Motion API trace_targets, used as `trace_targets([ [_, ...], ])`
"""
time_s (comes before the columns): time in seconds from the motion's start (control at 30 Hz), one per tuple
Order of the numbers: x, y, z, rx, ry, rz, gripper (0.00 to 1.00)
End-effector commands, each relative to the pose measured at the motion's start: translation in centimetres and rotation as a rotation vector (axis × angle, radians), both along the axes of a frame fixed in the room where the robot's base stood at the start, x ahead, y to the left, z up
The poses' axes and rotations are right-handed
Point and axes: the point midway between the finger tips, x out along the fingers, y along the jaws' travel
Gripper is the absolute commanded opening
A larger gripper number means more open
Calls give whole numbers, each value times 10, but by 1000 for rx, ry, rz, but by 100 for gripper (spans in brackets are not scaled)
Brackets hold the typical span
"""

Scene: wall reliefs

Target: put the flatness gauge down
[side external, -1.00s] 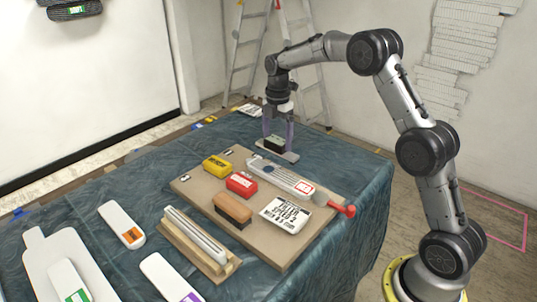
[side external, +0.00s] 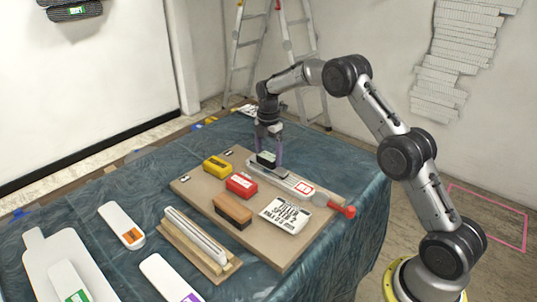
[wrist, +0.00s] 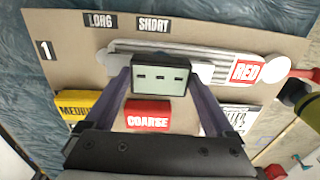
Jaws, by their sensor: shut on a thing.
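The flatness gauge is a small dark box with a pale display of short dashes, and it shows in the wrist view (wrist: 160,75) and the side view (side external: 266,159). Pale rounded plate ends show on both sides of it in the wrist view. My gripper (side external: 267,156) is shut on it, one finger on each side. The gauge is over the far part of a long grey ribbed block (side external: 292,183) with a RED label, on the brown board (side external: 192,190). I cannot tell whether it touches the block.
Yellow (side external: 217,167) and red COARSE (side external: 241,184) blocks, a brush (side external: 232,210) and a printed card (side external: 285,214) lie on the board. A red knob (side external: 348,211) sticks out past its right edge. A wooden stand (side external: 200,245) is in front. Bare cloth lies beyond the board.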

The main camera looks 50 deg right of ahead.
Motion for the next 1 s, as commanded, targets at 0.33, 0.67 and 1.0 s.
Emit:
trace_targets([
  [0.33, 0, 0, -4, 0, 1, 0, 100],
  [0.67, 0, 0, 1, -1, -2, 0, 100],
  [1.0, 4, 0, 71, -2, -7, 0, 100],
])
